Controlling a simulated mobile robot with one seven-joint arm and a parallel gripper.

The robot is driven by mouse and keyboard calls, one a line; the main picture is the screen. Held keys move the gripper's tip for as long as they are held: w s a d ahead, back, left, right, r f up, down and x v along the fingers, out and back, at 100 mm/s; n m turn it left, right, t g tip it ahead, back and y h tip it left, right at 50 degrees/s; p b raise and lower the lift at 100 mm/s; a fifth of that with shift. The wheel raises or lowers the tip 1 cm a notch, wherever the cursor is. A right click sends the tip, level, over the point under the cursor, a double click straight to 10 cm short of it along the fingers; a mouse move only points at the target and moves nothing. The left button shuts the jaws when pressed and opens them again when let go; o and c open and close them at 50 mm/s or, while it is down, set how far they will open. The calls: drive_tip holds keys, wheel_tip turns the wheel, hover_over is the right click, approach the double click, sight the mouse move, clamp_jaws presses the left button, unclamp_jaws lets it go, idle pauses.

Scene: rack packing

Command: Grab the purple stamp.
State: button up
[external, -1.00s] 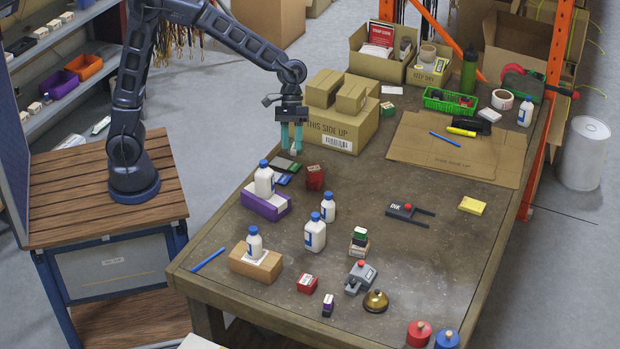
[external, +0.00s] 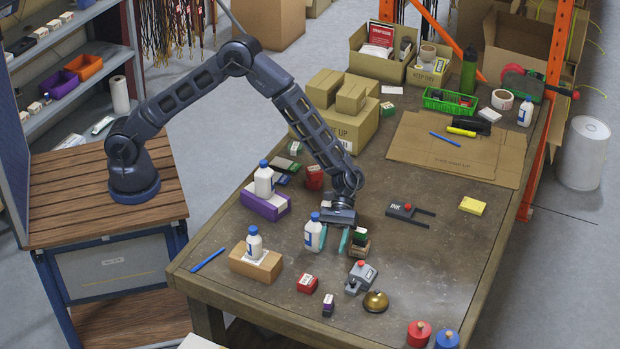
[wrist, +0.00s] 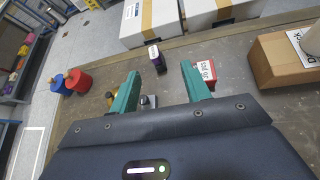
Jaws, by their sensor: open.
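The purple stamp (external: 327,306) is a small dark upright block with a purple band and a pale label, near the table's front edge in the external view. In the wrist view the stamp (wrist: 157,60) shows beyond my fingertips, roughly midway between them. My gripper (external: 334,242) has teal fingers, spread apart with nothing between them. It is above the middle of the table, behind the stamp and apart from it. In the wrist view the two fingers of my gripper (wrist: 160,78) point toward the stamp.
A red box (external: 307,284) stands close left of the stamp. A grey stamping device (external: 360,278) and a brass bell (external: 375,301) are to its right. A cardboard box (external: 262,271) carries another bottle.

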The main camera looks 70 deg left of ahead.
drive_tip(key=n+h, duration=0.1)
drive_tip(key=n, duration=0.1)
approach(329, 297)
drive_tip(key=shift+s+d+f+g, duration=0.2)
drive_tip(key=shift+d+f+g, duration=0.25)
drive_tip(key=shift+f, duration=0.25)
drive_tip(key=shift+x, duration=5.45)
drive_tip(key=shift+w+d+r, duration=0.1)
drive_tip(key=shift+d+r, duration=0.05)
clamp_jaws()
drive_tip(key=shift+r, duration=0.15)
